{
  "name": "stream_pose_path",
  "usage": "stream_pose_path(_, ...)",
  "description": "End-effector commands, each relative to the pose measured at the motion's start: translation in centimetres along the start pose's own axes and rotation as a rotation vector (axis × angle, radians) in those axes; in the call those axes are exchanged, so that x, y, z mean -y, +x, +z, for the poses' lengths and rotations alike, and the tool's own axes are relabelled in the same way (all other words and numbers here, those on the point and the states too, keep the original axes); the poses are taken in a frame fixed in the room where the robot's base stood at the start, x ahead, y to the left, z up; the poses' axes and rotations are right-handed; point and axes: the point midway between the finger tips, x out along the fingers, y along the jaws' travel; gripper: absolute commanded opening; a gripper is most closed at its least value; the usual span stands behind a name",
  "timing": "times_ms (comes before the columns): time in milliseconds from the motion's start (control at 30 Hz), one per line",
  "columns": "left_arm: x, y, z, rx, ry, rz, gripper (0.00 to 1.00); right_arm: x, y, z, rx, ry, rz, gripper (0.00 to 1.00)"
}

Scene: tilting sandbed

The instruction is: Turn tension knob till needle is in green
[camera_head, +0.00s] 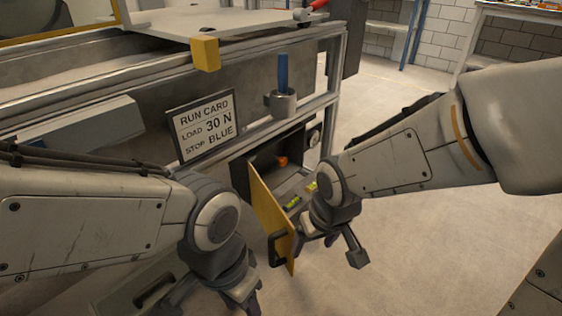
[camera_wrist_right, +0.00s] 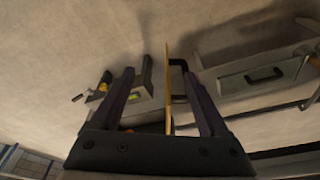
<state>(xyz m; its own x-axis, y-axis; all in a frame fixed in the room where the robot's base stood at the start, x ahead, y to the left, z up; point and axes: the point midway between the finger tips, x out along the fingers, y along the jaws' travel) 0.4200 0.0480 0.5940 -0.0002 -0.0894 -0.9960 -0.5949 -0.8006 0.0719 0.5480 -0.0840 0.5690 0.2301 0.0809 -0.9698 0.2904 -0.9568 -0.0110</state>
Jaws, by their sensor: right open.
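An orange knob (camera_head: 282,161) sits inside a dark open compartment in the bench front. A small round white dial (camera_head: 314,137) is at the compartment's right; its needle and any green zone are too small to read. The compartment's yellow door (camera_head: 268,205) stands open, with a black handle (camera_head: 275,250) on its outer face. My right gripper (camera_head: 316,238) is beside the door, below the knob. In the right wrist view its open fingers (camera_wrist_right: 160,75) lie either side of the door's edge (camera_wrist_right: 168,105); contact is unclear. My left gripper (camera_head: 235,292) hangs low at the front, its jaw gap unclear.
A run card (camera_head: 205,125) reads load 30 N, stop blue. A blue-handled tool (camera_head: 283,72) stands in a grey cup (camera_head: 282,103) above the compartment. Yellow-green vials (camera_head: 292,203) lie behind the door. A grey drawer (camera_wrist_right: 262,77) shows in the wrist view. Floor at right is clear.

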Motion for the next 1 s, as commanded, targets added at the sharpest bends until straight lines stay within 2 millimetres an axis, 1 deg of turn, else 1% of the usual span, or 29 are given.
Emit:
stream_pose_path(33,0.1,1.1,0.1,0.000,0.000,0.000,0.50,-2.1,2.1,-1.0,-0.026,0.063,0.023,0.78)
stream_pose_path(67,0.1,1.4,0.1,0.000,0.000,0.000,0.50,-3.3,2.8,-1.7,-0.046,0.094,0.034,0.78)
stream_pose_path(100,0.1,1.7,0.1,0.000,0.000,0.000,0.50,-4.8,3.8,-2.5,-0.072,0.134,0.049,0.78)
stream_pose_path(167,0.1,1.4,0.1,0.000,0.000,0.000,0.50,-5.4,4.4,-6.0,-0.152,0.148,0.057,0.78)
stream_pose_path(200,0.1,1.6,0.1,0.000,0.000,0.000,0.50,-6.0,5.1,-8.1,-0.203,0.164,0.060,0.78)
stream_pose_path(267,0.1,1.8,0.1,0.000,0.000,0.000,0.50,-7.1,6.2,-11.1,-0.283,0.192,0.059,0.78)
stream_pose_path(300,0.1,1.9,0.1,0.000,0.000,0.000,0.50,-7.8,7.1,-13.3,-0.340,0.210,0.053,0.78)
stream_pose_path(367,0.2,2.2,0.1,0.000,0.000,0.000,0.50,-9.0,8.5,-16.5,-0.432,0.237,0.037,0.78)
stream_pose_path(400,0.2,2.4,0.1,0.000,0.000,0.000,0.50,-9.8,9.4,-18.7,-0.496,0.255,0.019,0.78)
stream_pose_path(467,0.2,2.7,0.1,0.000,0.000,0.000,0.50,-10.8,11.0,-21.8,-0.594,0.282,-0.023,0.78)
stream_pose_path(500,0.2,2.9,0.1,0.000,0.000,0.000,0.50,-11.3,12.1,-23.7,-0.659,0.297,-0.060,0.78)
stream_pose_path(600,0.2,3.4,0.2,0.000,0.000,0.000,0.50,-12.6,14.7,-27.5,-0.810,0.335,-0.184,0.78)
stream_pose_path(700,0.3,3.8,0.2,0.000,0.000,0.000,0.50,-13.2,17.0,-29.7,-0.934,0.366,-0.342,0.78)
stream_pose_path(767,0.3,4.0,0.2,0.000,0.000,0.000,0.50,-13.4,18.2,-30.2,-0.990,0.382,-0.440,0.78)
stream_pose_path(900,0.3,4.4,0.2,0.000,0.000,0.000,0.50,-13.5,19.9,-30.1,-1.070,0.407,-0.638,0.78)
stream_pose_path(1000,0.3,4.5,0.2,0.000,0.000,0.000,0.50,-13.4,20.3,-29.7,-1.096,0.417,-0.727,0.78)
